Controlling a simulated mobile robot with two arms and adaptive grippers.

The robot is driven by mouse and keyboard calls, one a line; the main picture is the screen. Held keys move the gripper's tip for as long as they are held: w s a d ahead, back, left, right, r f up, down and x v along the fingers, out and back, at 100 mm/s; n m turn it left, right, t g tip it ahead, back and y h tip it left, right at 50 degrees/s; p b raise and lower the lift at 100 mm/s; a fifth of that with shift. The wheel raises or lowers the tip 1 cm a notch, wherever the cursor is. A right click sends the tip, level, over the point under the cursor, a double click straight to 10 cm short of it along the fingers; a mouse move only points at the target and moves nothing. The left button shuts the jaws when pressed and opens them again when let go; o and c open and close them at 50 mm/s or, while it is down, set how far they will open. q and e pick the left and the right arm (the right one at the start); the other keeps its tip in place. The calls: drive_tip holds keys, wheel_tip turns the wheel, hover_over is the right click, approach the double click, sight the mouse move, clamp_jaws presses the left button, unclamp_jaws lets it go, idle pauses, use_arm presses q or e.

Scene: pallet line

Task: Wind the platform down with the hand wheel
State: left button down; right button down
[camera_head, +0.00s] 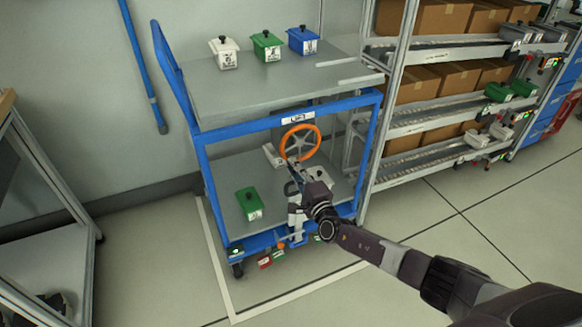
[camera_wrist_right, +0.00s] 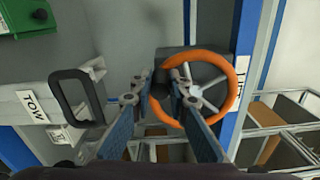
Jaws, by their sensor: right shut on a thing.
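The orange hand wheel (camera_head: 315,130) is on the front of the blue cart, below a "LIFT" label; its rim also shows in the right wrist view (camera_wrist_right: 237,85). The grey platform (camera_head: 265,95) is the cart's upper deck. My right gripper (camera_head: 291,164) reaches the left side of the wheel. In the right wrist view its fingertips (camera_wrist_right: 163,90) close around the wheel's dark knob (camera_wrist_right: 161,76), which they partly hide. My left gripper is not in view.
White (camera_head: 226,58), green (camera_head: 267,50) and blue (camera_head: 302,40) lidded pots stand on the platform. Another green pot (camera_head: 249,204) is on the lower deck. A shelf rack with cartons (camera_head: 440,18) stands close on the right. A black handle (camera_wrist_right: 76,98) with a "TOW" label sits left of the wheel.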

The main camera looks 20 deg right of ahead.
drive_tip(key=shift+d+f+n, duration=0.35)
drive_tip(key=shift+d+n, duration=0.15)
drive_tip(key=shift+n, duration=0.4)
drive_tip(key=shift+d+n, duration=0.15)
drive_tip(key=shift+n, duration=0.15)
drive_tip(key=shift+d, duration=0.1)
drive_tip(key=c, duration=1.8)
unclamp_jaws()
drive_tip(key=shift+d, duration=0.1)
drive_tip(key=shift+c, duration=0.2)
drive_tip(key=s, duration=1.2)
